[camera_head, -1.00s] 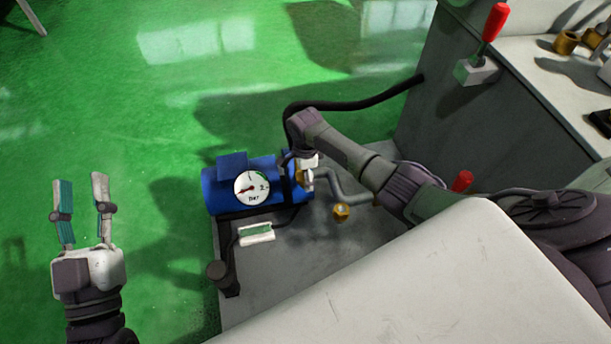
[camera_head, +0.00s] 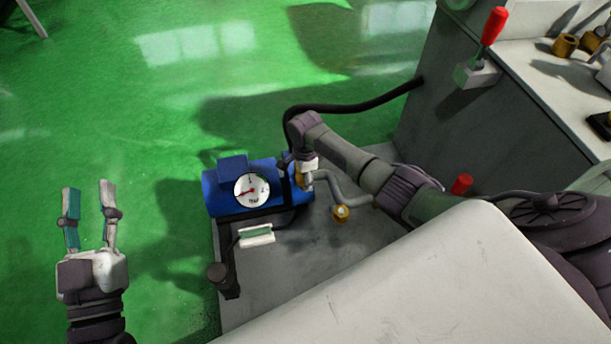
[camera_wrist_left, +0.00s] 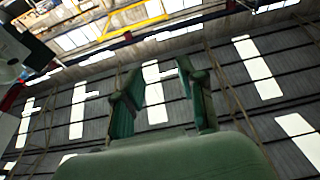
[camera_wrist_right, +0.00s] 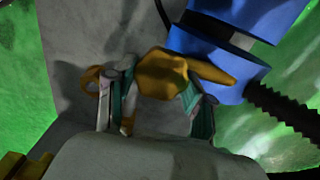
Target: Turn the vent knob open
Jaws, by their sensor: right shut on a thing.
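The brass-yellow vent knob (camera_wrist_right: 163,74) sits on the end of the blue tank (camera_wrist_right: 215,45) in the right wrist view. My right gripper (camera_wrist_right: 158,92) has its green-padded fingers on either side of the knob and is shut on it. In the head view the right gripper (camera_head: 308,180) is at the tank's (camera_head: 215,190) right end, and only a bit of yellow shows beside it. A round white gauge (camera_head: 251,190) faces up on the tank. My left gripper (camera_head: 90,188) is open and empty over the green floor. Its fingers (camera_wrist_left: 158,95) also show apart in the left wrist view.
A yellow fitting (camera_head: 341,213) and a bent grey pipe (camera_head: 338,188) lie right of the tank. A black hose (camera_head: 350,103) runs to the grey machine (camera_head: 440,120), which has a red-handled lever (camera_head: 492,28). The floor at left is clear.

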